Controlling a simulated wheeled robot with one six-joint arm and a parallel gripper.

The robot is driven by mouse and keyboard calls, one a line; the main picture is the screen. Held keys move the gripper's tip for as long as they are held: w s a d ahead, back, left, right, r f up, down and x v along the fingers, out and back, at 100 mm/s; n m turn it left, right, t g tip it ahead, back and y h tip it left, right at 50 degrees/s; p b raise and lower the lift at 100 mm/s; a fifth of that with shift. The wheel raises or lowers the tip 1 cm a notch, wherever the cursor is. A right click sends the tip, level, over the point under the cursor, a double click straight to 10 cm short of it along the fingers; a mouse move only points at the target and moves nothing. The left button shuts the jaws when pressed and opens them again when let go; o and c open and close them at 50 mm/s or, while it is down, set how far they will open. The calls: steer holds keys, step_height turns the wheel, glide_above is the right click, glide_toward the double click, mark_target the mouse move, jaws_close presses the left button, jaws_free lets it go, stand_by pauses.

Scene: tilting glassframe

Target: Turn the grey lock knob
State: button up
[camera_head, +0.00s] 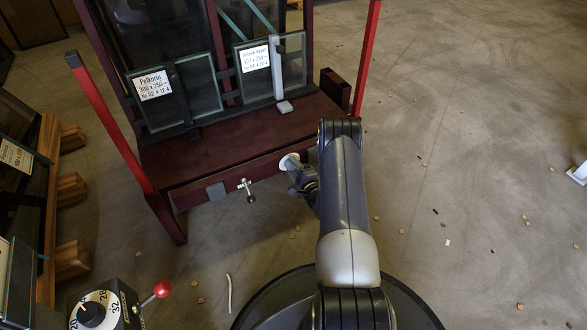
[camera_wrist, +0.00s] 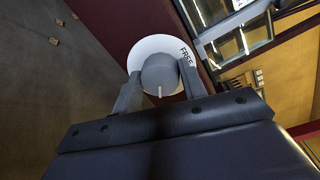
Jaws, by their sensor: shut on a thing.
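The grey lock knob (camera_wrist: 160,74) sits in front of a round white dial (camera_wrist: 150,47) that carries the word "FREE" at its right. A short pale pointer line shows on the knob's lower face. My gripper (camera_wrist: 158,80) has one finger on each side of the knob and is shut on it. In the head view the white dial (camera_head: 289,162) is on the front edge of the dark red frame (camera_head: 240,135). My gripper (camera_head: 300,180) reaches it there, and my arm hides part of it.
Glass panes with labels (camera_head: 153,85) lean on the frame, between red posts (camera_head: 110,125). A small metal handle (camera_head: 247,190) juts from the frame's front, left of my gripper. A dial box with a red-balled lever (camera_head: 162,289) stands at lower left. The floor at right is mostly open, with small scraps.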

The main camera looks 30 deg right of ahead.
steer(key=shift+f, duration=0.1)
steer(key=o, duration=1)
steer(key=shift+c, duration=0.2)
steer(key=s+p, duration=0.4)
steer(key=s, duration=0.7)
steer(key=shift+d+r, duration=0.35)
steer(key=shift+d, duration=0.05)
steer(key=shift+w, duration=0.15)
steer(key=w+b, duration=0.1)
steer(key=w, duration=0.2)
steer(key=w+b, duration=0.1)
steer(key=w, duration=0.3)
steer(key=w+a+b, duration=0.1)
steer(key=w+b, duration=0.1)
steer(key=w, duration=0.1)
steer(key=shift+w+f, duration=0.35)
steer(key=shift+w, duration=0.05)
steer(key=shift+d+r, duration=0.1)
